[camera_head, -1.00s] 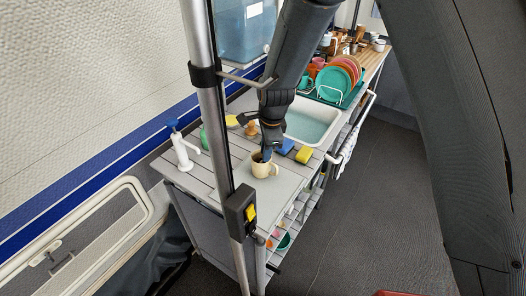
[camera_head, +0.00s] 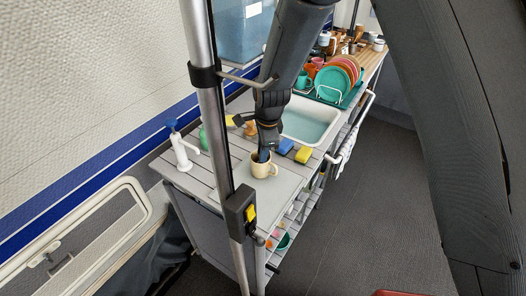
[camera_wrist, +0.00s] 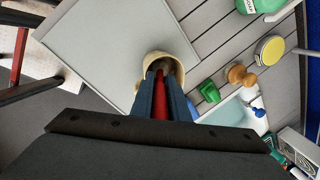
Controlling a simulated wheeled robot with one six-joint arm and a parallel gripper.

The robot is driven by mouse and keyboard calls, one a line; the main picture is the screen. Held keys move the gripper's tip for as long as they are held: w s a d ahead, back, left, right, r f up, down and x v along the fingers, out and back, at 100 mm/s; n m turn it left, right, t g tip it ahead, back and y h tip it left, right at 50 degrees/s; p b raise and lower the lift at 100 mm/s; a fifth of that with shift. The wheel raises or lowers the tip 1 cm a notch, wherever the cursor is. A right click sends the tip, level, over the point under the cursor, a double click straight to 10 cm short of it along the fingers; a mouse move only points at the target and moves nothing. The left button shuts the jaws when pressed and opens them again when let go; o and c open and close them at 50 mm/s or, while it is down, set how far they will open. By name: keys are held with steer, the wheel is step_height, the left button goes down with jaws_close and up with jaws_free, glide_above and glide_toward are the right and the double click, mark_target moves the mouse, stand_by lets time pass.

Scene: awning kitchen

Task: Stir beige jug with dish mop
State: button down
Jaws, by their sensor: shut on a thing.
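The beige jug (camera_head: 262,169) stands upright on the grey board at the near end of the counter. It also shows in the wrist view (camera_wrist: 178,60), with its mouth facing the camera. My gripper (camera_head: 265,152) points down at the jug's mouth, its fingertips at or just inside the rim. In the wrist view its dark blue fingers (camera_wrist: 161,80) are shut on a red handle (camera_wrist: 160,100), which I take to be the dish mop's. The mop's head is hidden from view, toward the jug's inside.
The sink (camera_head: 309,121) lies behind the jug, with a blue sponge (camera_head: 286,146) and yellow sponge (camera_head: 303,155) on its near edge. A white pump tap (camera_head: 183,150) stands left. A wooden-handled brush (camera_wrist: 240,76) and green item (camera_wrist: 209,91) are nearby. The board (camera_wrist: 95,55) is otherwise clear.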

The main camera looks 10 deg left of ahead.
steer(key=shift+s+d+r, duration=0.15)
steer(key=shift+s+r, duration=0.05)
steer(key=shift+r, duration=1.2)
steer(key=shift+s+d+r, duration=0.2)
steer(key=shift+s+r, duration=0.05)
steer(key=shift+r, duration=1.1)
steer(key=shift+s+d+r, duration=0.15)
steer(key=shift+s+r, duration=0.05)
steer(key=shift+r, duration=1.2)
steer(key=shift+r, duration=2.5)
